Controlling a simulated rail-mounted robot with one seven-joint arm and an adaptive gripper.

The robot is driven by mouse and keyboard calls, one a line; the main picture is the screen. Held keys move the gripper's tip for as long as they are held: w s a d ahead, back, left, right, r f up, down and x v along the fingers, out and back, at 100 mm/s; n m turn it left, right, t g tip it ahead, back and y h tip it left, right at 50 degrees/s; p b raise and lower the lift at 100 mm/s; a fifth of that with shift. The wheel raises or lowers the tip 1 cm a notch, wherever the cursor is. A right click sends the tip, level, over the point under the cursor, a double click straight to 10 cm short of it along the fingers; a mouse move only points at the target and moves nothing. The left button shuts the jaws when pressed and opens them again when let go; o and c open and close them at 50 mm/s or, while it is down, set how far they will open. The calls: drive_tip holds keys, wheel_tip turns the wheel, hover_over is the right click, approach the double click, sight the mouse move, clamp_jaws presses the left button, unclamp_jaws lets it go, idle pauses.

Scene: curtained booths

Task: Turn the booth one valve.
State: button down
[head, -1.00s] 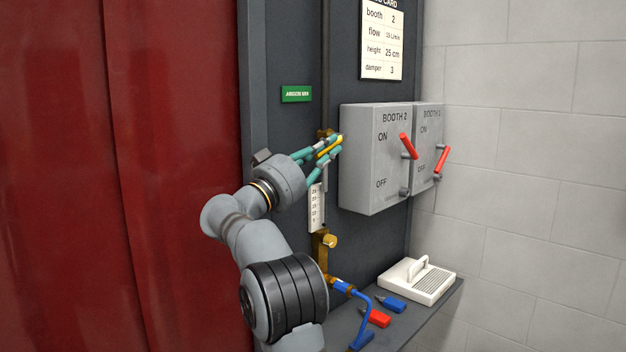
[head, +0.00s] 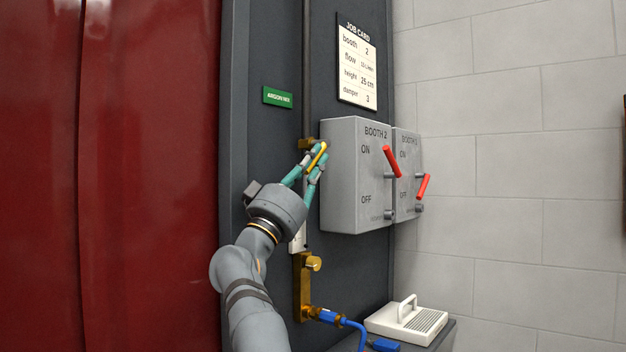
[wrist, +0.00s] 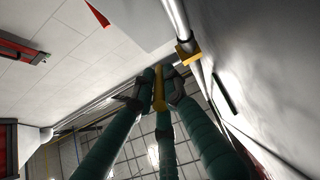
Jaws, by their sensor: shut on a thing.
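A brass valve (head: 306,143) sits on a thin upright pipe (head: 306,70), left of the BOOTH 2 switch box. Its yellow lever (head: 317,156) slants up to the right. My gripper (head: 316,163) has its green fingers shut on this lever, with my wrist below and to the left. In the wrist view, the fingertips (wrist: 158,92) close around the yellow lever (wrist: 159,88), and the brass valve body (wrist: 188,53) is beyond them on the pipe. The fingers partly hide the lever. I see no booth number on the valve.
The grey BOOTH 2 box (head: 345,190) stands close right of my fingers, with its red handle (head: 391,161). A second box (head: 408,195) with a red handle adjoins it. Below are a brass flow fitting (head: 303,285), a blue hose (head: 345,322) and a white device (head: 405,322). A red curtain (head: 140,170) hangs left.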

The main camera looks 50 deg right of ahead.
drive_tip(key=shift+d+f+g+h+b, duration=0.2)
drive_tip(key=shift+f+g+h+b, duration=0.1)
drive_tip(key=shift+b, duration=0.3)
drive_tip(key=c, duration=1.8)
unclamp_jaws()
drive_tip(key=shift+r, duration=0.15)
drive_tip(key=shift+o, duration=0.2)
drive_tip(key=shift+a, duration=0.15)
drive_tip(key=v, duration=0.7)
drive_tip(key=shift+f, duration=0.2)
drive_tip(key=shift+a, duration=0.1)
